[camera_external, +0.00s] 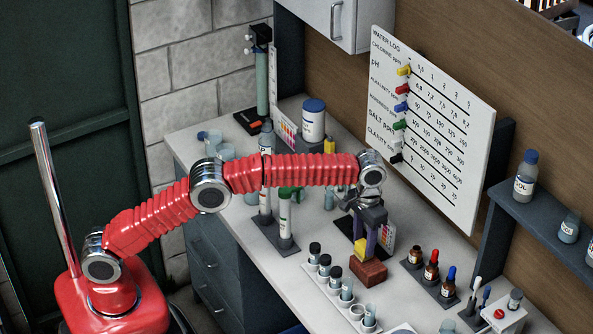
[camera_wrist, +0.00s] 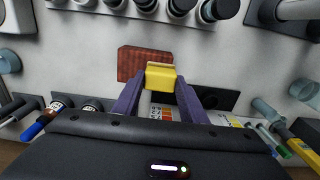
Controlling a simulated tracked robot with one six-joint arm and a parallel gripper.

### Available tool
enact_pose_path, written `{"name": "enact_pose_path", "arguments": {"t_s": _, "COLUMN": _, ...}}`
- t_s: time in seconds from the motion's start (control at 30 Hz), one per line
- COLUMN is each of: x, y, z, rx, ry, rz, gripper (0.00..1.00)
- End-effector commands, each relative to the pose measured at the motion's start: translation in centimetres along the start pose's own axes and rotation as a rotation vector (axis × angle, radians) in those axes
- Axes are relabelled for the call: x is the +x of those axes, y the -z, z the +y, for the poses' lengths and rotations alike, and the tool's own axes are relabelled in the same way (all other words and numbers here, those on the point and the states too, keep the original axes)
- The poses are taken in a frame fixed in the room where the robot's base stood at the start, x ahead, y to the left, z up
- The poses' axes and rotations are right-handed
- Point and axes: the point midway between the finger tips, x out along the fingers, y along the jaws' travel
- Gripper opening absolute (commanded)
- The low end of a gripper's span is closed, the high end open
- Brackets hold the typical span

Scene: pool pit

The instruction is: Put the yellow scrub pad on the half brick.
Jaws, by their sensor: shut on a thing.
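The yellow scrub pad (camera_external: 361,248) is held between the purple fingers of my gripper (camera_external: 365,243), which point down. In the wrist view the pad (camera_wrist: 160,77) sits between the two fingertips (camera_wrist: 160,82). The half brick (camera_external: 370,274) is a reddish block lying on the counter, just below the pad in the external view. In the wrist view the brick (camera_wrist: 133,62) shows behind the pad, mostly to its left, and the pad covers its lower right part. I cannot tell whether the pad touches the brick.
A rack of capped vials (camera_external: 335,272) stands left of the brick, and dropper bottles (camera_external: 431,265) stand to its right. A dark plate (camera_wrist: 215,98) lies behind my fingers. Tall tubes on dark bases (camera_external: 285,220) stand further left. The counter is crowded, with narrow bare strips.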

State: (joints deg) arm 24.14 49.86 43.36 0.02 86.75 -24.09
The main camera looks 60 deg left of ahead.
Motion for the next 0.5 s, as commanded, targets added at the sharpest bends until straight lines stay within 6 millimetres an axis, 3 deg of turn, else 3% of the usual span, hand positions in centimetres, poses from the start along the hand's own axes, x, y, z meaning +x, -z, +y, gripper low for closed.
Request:
{"name": "enact_pose_path", "arguments": {"t_s": 0.17, "x": 0.18, "y": 0.00, "z": 0.00, "rx": 0.000, "ry": 0.000, "rz": 0.000, "gripper": 0.17}}
{"name": "enact_pose_path", "arguments": {"t_s": 0.2, "x": 0.20, "y": 0.01, "z": 0.00, "rx": 0.000, "ry": 0.000, "rz": 0.000, "gripper": 0.40}}
{"name": "enact_pose_path", "arguments": {"t_s": 0.5, "x": 0.19, "y": 0.00, "z": 0.00, "rx": 0.000, "ry": 0.000, "rz": 0.000, "gripper": 0.57}}
